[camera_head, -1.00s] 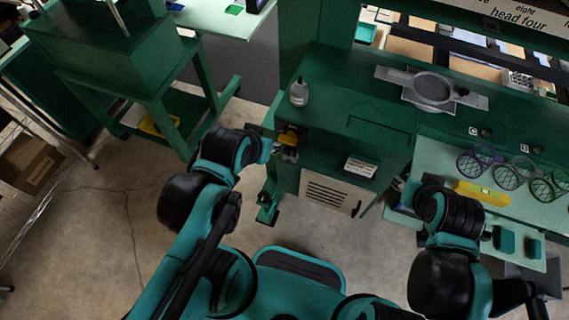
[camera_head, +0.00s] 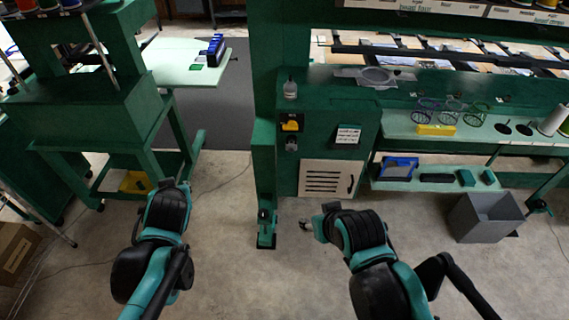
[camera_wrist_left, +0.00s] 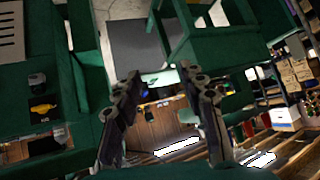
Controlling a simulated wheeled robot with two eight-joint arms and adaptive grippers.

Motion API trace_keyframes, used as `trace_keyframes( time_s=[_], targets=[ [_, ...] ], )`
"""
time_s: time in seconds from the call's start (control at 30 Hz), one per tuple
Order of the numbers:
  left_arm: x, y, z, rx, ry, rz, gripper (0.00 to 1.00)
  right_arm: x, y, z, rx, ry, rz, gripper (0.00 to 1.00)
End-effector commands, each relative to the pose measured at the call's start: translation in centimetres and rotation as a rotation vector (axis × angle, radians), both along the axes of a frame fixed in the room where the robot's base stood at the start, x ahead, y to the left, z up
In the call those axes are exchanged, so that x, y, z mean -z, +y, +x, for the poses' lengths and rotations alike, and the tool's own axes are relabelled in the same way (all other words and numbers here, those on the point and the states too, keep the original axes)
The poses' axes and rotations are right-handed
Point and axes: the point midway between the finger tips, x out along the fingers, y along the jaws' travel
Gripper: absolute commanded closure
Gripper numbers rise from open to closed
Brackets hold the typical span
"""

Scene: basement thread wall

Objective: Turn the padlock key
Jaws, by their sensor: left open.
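A small grey fitting (camera_head: 291,143), which looks like the padlock, sits under a yellow switch (camera_head: 292,124) on the green machine's front. In the left wrist view the grey fitting (camera_wrist_left: 37,79) and yellow switch (camera_wrist_left: 42,108) show at the left edge, the picture roughly inverted. No key can be made out. My left gripper (camera_wrist_left: 162,76) is open and empty, apart from the machine, its fingers beside the switch in that view. In the head view its arm is left of the machine. My right gripper (camera_head: 310,227) is low in front of the vented panel, its fingers too small to read.
A vented panel (camera_head: 327,178) lies below the switch and a bottle (camera_head: 290,88) stands above it. A green stand (camera_head: 95,110) is at left. A shelf with a blue-framed item (camera_head: 396,168) and a grey bin (camera_head: 487,217) are at right. Floor between stand and machine is open.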

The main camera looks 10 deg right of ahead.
Motion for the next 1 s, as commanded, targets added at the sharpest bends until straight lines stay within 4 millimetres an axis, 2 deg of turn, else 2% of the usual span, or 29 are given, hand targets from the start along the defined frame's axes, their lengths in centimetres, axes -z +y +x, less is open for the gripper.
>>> trace_keyframes(
  time_s=[0.03,0.17,0.2,0.27,0.4,0.53,0.6,0.7,0.8,0.9,1.0],
  targets=[
    [0.7,-1.5,2.6,0.008,-0.046,0.012,0.59,0.9,0.0,0.0,0.000,0.000,0.000,0.48],
    [1.8,-5.7,8.3,0.025,-0.187,0.023,0.59,2.0,0.0,0.0,0.000,0.000,0.000,0.48],
    [2.3,-7.2,9.8,0.037,-0.230,0.022,0.59,2.4,0.0,0.0,0.000,0.000,0.000,0.48],
    [3.3,-9.9,11.9,0.061,-0.295,0.016,0.59,2.9,0.0,0.0,0.000,0.000,0.000,0.48],
    [6.5,-17.0,15.3,0.139,-0.439,-0.018,0.59,4.2,0.0,0.0,0.000,0.000,0.000,0.48],
    [10.3,-23.9,16.5,0.235,-0.550,-0.064,0.59,5.2,0.0,0.0,0.000,0.000,0.000,0.48],
    [12.5,-27.2,16.3,0.286,-0.595,-0.090,0.59,5.7,0.0,0.0,0.000,0.000,0.000,0.48],
    [15.1,-30.9,15.6,0.351,-0.643,-0.123,0.59,6.2,0.0,0.0,0.000,0.000,0.000,0.48],
    [17.1,-33.4,14.9,0.396,-0.670,-0.148,0.59,6.5,0.0,0.0,0.000,0.000,0.000,0.48],
    [18.1,-34.6,14.5,0.420,-0.683,-0.161,0.59,6.7,0.0,0.0,0.000,0.000,0.000,0.48],
    [18.5,-35.2,14.9,0.429,-0.688,-0.166,0.59,6.9,0.0,0.0,0.000,0.000,0.000,0.48]
  ],
)
